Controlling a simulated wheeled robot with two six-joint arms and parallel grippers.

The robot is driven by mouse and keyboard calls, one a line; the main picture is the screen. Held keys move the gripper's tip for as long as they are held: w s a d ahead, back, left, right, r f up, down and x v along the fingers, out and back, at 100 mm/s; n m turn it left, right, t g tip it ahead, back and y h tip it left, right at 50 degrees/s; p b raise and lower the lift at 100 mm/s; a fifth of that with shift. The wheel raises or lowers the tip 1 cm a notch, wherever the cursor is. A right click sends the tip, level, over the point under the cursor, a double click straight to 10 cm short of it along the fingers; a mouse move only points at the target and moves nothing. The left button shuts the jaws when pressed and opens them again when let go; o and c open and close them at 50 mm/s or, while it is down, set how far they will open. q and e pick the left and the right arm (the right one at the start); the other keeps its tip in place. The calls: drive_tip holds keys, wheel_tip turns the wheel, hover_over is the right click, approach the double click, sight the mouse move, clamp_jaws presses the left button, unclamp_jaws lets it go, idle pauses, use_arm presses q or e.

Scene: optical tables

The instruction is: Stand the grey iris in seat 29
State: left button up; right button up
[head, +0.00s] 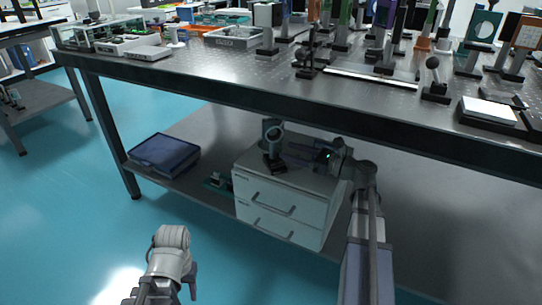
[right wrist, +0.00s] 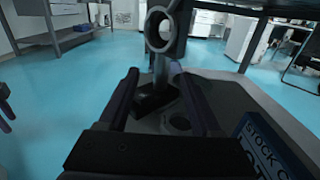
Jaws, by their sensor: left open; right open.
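The grey iris (head: 273,148), a ring on a post with a dark base, stands upright on the white drawer cabinet (head: 285,195) under the optical table. In the right wrist view the iris (right wrist: 160,68) rises just ahead of and between my fingers. My right gripper (head: 288,156) is open beside the iris, low over the cabinet top; it also shows in the right wrist view (right wrist: 160,80). I cannot tell whether either finger touches the post. My left gripper (head: 183,278) is open and empty over the floor at lower left. Seat 29 cannot be made out.
The optical table (head: 300,108) spans above the cabinet, its top crowded with mounted optics. A blue box (head: 164,154) and a small green board (head: 215,184) lie on the lower shelf left of the cabinet.

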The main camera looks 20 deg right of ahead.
sight(273, 145)
drive_tip(key=shift+x, duration=3.6)
drive_tip(key=shift+w+d, duration=0.1)
drive_tip(key=shift+d, duration=0.1)
drive_tip(key=shift+c, duration=0.3)
clamp_jaws()
